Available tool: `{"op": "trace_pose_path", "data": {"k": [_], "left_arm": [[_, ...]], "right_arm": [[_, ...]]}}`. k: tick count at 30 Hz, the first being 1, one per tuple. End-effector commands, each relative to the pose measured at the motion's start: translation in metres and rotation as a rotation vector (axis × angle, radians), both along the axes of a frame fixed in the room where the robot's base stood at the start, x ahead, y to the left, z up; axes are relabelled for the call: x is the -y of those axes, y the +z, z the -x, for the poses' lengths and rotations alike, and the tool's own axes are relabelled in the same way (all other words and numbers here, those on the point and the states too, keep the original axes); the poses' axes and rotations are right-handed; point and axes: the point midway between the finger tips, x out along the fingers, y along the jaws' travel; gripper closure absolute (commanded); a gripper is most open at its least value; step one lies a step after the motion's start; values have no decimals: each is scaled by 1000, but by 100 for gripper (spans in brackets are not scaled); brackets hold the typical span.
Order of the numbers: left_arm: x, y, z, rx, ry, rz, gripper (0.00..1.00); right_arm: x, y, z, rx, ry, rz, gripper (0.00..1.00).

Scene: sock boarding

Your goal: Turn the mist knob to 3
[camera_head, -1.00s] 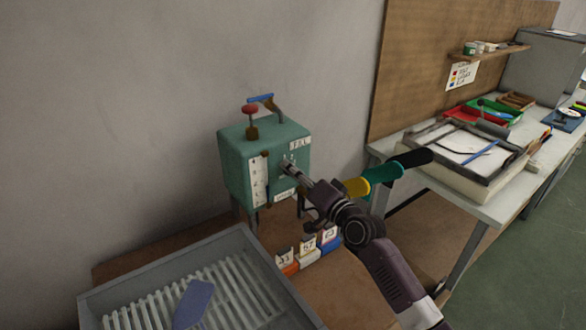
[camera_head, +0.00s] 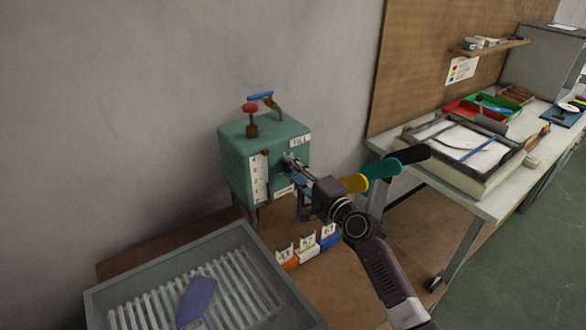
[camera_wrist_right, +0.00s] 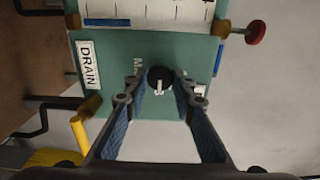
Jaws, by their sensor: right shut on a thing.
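The teal box (camera_head: 236,160) stands on legs at the back of the brown bench. Its mist knob (camera_wrist_right: 160,78) is a small black round knob with a pale pointer on the box's face, beside partly hidden lettering starting with "M". My right gripper (camera_head: 291,165) reaches the face from the lower right. The numbers around the knob are hidden or too small to read. My left gripper is in neither view.
A scale strip (camera_head: 259,179) is on the box, with a red knob (camera_head: 250,109) and a blue-handled valve (camera_head: 261,97) on top. A "DRAIN" label (camera_wrist_right: 88,65) is near the mist knob. A grey ribbed tray (camera_head: 262,275) and numbered tags (camera_head: 307,248) lie in front.

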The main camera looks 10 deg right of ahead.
Motion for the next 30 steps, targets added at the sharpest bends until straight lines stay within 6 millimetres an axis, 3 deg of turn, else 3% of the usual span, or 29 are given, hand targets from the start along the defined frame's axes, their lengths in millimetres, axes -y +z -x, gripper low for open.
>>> {"op": "trace_pose_path", "data": {"k": [13,14,18,30], "left_arm": [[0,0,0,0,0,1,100],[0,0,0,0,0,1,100],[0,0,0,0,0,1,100],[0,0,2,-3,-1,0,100]], "right_arm": [[1,0,0,-5,-2,-11,100],[1,0,0,-5,-2,-11,75],[1,0,0,-4,-1,-10,60],[3,-2,6,-6,-1,-8,59]]}}
